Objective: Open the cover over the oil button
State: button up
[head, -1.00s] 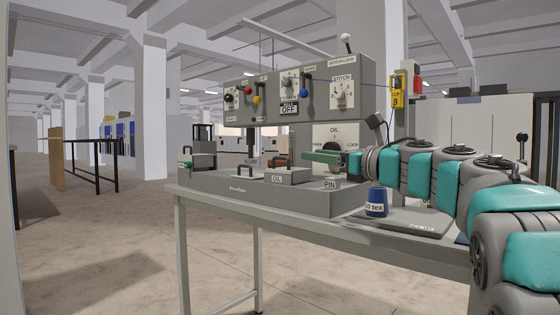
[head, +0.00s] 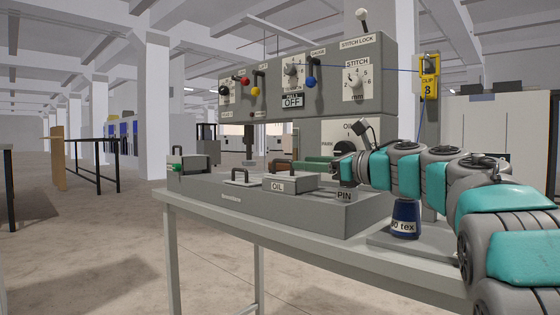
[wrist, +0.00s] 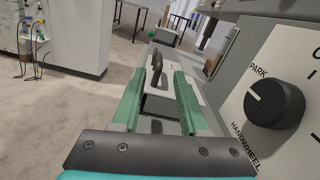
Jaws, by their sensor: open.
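The oil cover (head: 304,184) is a low grey box marked OIL on the machine's bed, with a dark handle on top. It looks shut, and any button beneath it is hidden. My gripper (head: 312,167) has green fingers and is just right of the cover in the head view, near the handle's height. In the wrist view my gripper (wrist: 158,80) is open, with nothing held. A dark upright handle (wrist: 156,65) on a grey box shows ahead between the fingertips, apart from them as far as I can tell.
A HANDWHEEL knob (wrist: 274,103) stands close right of the fingers in the wrist view. The machine's upper panel (head: 330,95) with knobs and levers overhangs the bed. A PIN label (head: 344,196) and a blue thread cone (head: 405,218) are near my arm.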

aim_at(275, 160)
jog(key=p+x, duration=0.1)
jog(key=x, duration=0.8)
jog(key=shift+w+a, duration=0.1)
grip_shut()
dwell(1.2)
